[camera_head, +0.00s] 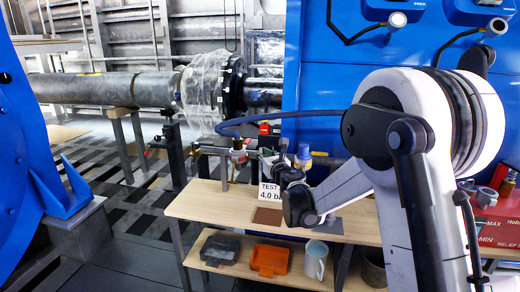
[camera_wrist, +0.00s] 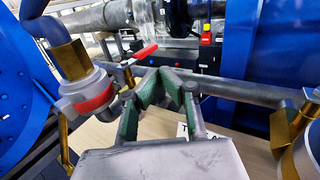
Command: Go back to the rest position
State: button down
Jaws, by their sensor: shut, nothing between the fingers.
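My gripper (camera_head: 268,158) is above the wooden bench (camera_head: 195,203), just behind the white TEST card (camera_head: 269,193). In the wrist view my gripper (camera_wrist: 162,78) shows with its green-padded fingers bent in toward each other and nothing held between them. My arm reaches down to it from the right of the head view. In the wrist view a grey coupling with a red band (camera_wrist: 95,98) stands to the left of the fingers. A grey horizontal pipe (camera_wrist: 235,90) runs behind the fingers. I cannot tell whether the fingers touch it.
A red-handled valve (camera_wrist: 140,53) is close behind the fingers. A brass-levered fitting (camera_wrist: 285,130) is at right. A blue panel (camera_head: 320,90) stands behind the bench.

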jog(key=s+d+r+m+g+h+p, duration=0.1)
jog(key=s+d+r+m+h, duration=0.3)
jog(key=s+d+r+m, duration=0.45)
jog(key=s+d+r+m+g+h+p, duration=0.15)
jog(key=s+d+r+m+h, duration=0.3)
jog(key=s+d+m, duration=0.75)
jog(key=s+a+f+m+g+y+p, duration=0.1)
jog(key=s+f+m+g, duration=0.1)
jog(key=s+m, duration=0.4)
jog(key=s+a+f+m+g+y+p, duration=0.1)
jog(key=s+m, duration=0.5)
jog(key=s, duration=0.9)
jog(key=s+a+f+m+g+y+p, duration=0.1)
jog(key=s+f+m+g, duration=0.3)
jog(key=s, duration=0.6)
notch_tip(320, 180, down, 3)
jog(key=a+m, duration=0.1)
jog(key=m, duration=0.2)
jog(key=shift+s+a+r, duration=0.15)
jog(key=shift+s+a, duration=0.1)
jog(key=shift+a, duration=0.1)
jog(key=shift+g, duration=0.25)
